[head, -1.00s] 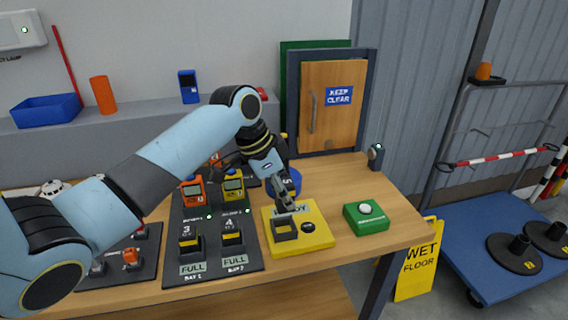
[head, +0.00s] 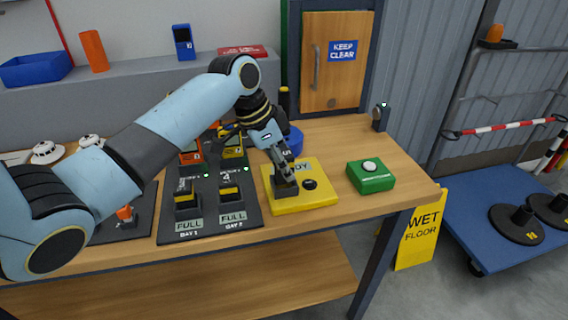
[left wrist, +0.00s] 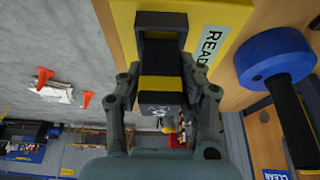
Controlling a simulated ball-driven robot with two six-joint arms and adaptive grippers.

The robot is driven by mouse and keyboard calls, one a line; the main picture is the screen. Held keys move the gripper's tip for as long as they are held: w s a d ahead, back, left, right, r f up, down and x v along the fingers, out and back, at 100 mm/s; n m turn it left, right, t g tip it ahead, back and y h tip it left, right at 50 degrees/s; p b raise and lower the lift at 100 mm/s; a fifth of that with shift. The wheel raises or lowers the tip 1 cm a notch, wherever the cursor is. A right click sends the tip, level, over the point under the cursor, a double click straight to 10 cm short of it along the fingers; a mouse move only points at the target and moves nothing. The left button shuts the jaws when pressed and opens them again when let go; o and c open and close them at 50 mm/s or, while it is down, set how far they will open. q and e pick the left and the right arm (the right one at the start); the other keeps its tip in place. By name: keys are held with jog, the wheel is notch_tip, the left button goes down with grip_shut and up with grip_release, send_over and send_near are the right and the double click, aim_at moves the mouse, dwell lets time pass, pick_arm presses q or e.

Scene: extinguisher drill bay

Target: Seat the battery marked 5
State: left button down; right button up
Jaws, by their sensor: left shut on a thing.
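My left gripper (head: 288,172) comes down over the dark socket (head: 288,190) on the yellow plate marked READY (head: 318,199). In the left wrist view its fingers (left wrist: 162,100) are shut on a black battery with a yellow band (left wrist: 159,88). A pale mark shows on the battery but is hard to read. The socket's dark frame (left wrist: 160,22) stands directly ahead of the battery. The battery is at the socket mouth or partly in it; I cannot tell how deep. My right gripper is not in view.
A charger (head: 210,226) left of the plate holds batteries in bays marked FULL. A green box with a white button (head: 370,177) stands to the right. A blue round thing (head: 293,139) is behind the gripper. Bare tabletop (head: 408,185) lies at the right.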

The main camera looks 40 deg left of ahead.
aim_at(285, 153)
pick_arm(q)
jog(key=shift+r+p, duration=0.1)
jog(key=shift+p, duration=1.1)
dwell(1.6)
jog(key=shift+s+f+b, duration=0.1)
jog(key=shift+f+b, duration=0.25)
jog(key=shift+f, duration=0.6)
dwell(0.9)
jog(key=shift+r+p, duration=2.6)
jog(key=shift+p, duration=0.15)
jog(key=shift+f, duration=0.1)
